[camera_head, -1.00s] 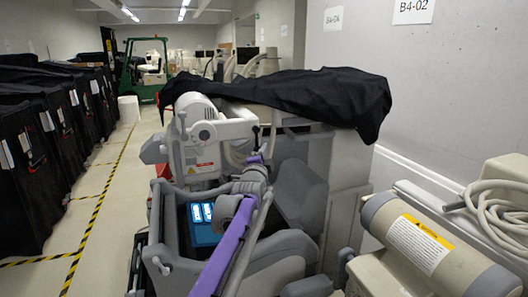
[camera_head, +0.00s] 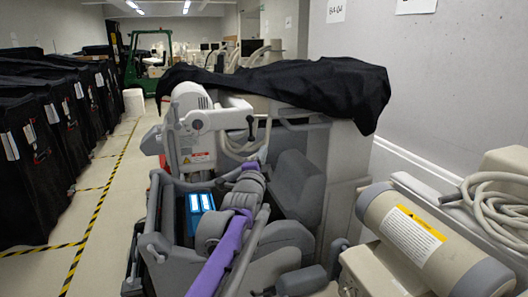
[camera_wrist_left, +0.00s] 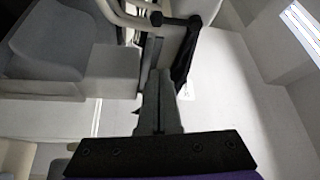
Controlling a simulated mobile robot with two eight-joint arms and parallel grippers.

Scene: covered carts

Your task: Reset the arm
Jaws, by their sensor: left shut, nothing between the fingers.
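My left arm, with purple links (camera_head: 228,250) and grey joints, rises from the bottom middle of the head view in front of a grey and white machine. Its fingers cannot be made out clearly in the head view. In the left wrist view my left gripper (camera_wrist_left: 158,80) is shut and empty, its dark fingers together. A black-ended bar (camera_wrist_left: 176,20) and pale machine panels lie beyond it. My right gripper is not in view.
The machine (camera_head: 345,165) has a black cover (camera_head: 300,90) over its top and a blue item (camera_head: 196,205) in its front. A beige machine (camera_head: 440,265) stands close at the right. Black-covered carts (camera_head: 28,150) line the left. A taped aisle (camera_head: 105,195) is clear.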

